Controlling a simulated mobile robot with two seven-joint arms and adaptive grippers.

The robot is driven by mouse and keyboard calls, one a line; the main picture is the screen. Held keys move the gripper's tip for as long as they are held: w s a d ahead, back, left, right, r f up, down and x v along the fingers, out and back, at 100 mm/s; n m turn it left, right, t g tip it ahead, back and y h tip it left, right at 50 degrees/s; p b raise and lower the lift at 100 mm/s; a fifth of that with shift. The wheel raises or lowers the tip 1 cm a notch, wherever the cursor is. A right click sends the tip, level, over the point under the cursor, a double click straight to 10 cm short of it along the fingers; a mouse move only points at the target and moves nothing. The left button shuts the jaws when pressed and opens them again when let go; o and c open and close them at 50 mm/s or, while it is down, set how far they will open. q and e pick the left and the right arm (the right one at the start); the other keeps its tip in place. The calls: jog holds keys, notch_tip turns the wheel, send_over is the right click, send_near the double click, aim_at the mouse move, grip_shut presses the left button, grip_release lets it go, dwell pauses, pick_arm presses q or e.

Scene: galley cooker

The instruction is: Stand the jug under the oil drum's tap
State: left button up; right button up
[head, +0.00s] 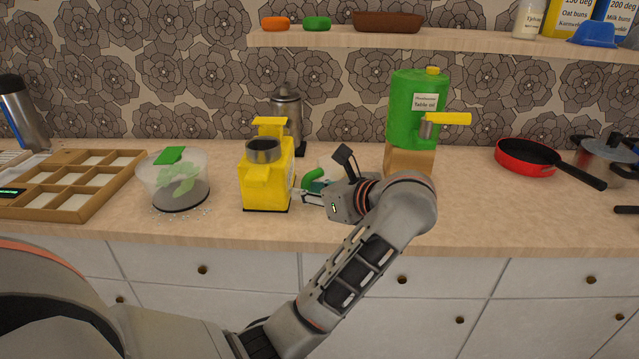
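The green oil drum (402,108) stands on a wooden block (408,161) at the back of the counter. Its yellow-handled tap (446,119) points right, with a grey spout over the counter's edge of the block. A pale vessel with a green curved handle (312,177), which looks like the jug, is mostly hidden behind my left gripper. My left gripper (308,197) points left, low over the counter beside that handle. Its fingers are small and partly covered, so I cannot tell whether they hold the handle. My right gripper is out of view.
A yellow appliance (266,185) with a metal cup stands just left of the gripper. A metal pot (287,112) is behind it. A clear bowl (173,183) and a wooden sectioned tray (110,190) lie left. A red pan (527,157) is right; counter between drum and pan is clear.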

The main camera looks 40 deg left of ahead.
pick_arm(q)
jog(key=shift+d, duration=0.1)
grip_shut()
jog(key=shift+r, duration=0.15)
notch_tip(320, 180, up, 20)
jog(key=p, duration=0.3)
